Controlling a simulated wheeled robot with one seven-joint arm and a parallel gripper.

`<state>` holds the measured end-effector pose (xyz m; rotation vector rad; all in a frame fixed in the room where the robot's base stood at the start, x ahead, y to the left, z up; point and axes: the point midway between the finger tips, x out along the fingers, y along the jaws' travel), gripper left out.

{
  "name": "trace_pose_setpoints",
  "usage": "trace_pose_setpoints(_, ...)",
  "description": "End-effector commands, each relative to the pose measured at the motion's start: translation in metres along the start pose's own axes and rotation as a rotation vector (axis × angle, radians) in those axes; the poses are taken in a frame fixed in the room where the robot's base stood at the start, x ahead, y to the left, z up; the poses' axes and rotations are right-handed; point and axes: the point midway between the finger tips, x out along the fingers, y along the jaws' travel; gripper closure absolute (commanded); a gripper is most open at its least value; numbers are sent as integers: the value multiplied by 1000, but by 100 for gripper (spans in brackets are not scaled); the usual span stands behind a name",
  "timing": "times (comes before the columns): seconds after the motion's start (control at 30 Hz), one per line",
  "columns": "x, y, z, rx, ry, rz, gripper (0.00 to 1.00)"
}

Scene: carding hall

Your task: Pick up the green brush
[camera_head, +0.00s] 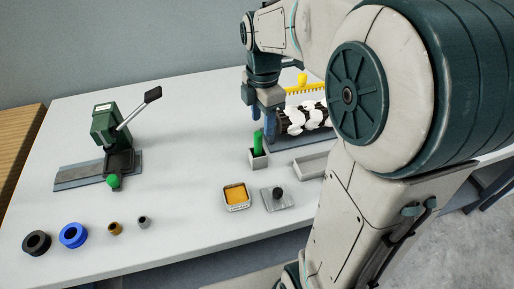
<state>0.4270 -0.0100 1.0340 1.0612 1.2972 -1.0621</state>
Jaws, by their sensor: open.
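The green brush (258,142) stands upright in a small grey square holder (259,160) near the middle of the white table. Only its green upper part shows; its lower end is hidden in the holder. My gripper (262,127) points down just above and around the top of the brush, its dark blue fingers apart. I cannot tell from this view whether the fingers touch the brush.
A dark green lever press (112,130) stands on the left. Behind the brush are a black-and-white roller (303,118) and a yellow comb (305,88). A yellow-filled dish (236,196), a plate with a black knob (278,196) and several rings lie in front. The table's left middle is clear.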

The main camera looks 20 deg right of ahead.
Motion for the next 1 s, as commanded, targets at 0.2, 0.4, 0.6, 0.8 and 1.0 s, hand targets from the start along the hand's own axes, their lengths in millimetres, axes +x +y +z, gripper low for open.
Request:
trace_pose_setpoints(0.2,16,2,-2,0,1,-3,54)
trace_pose_setpoints(0.4,46,7,-7,1,1,-3,54)
trace_pose_setpoints(0.6,59,7,-7,1,0,-1,54)
trace_pose_setpoints(0.8,58,7,-6,2,0,0,62)
trace_pose_setpoints(1.0,58,8,-6,2,0,1,100)
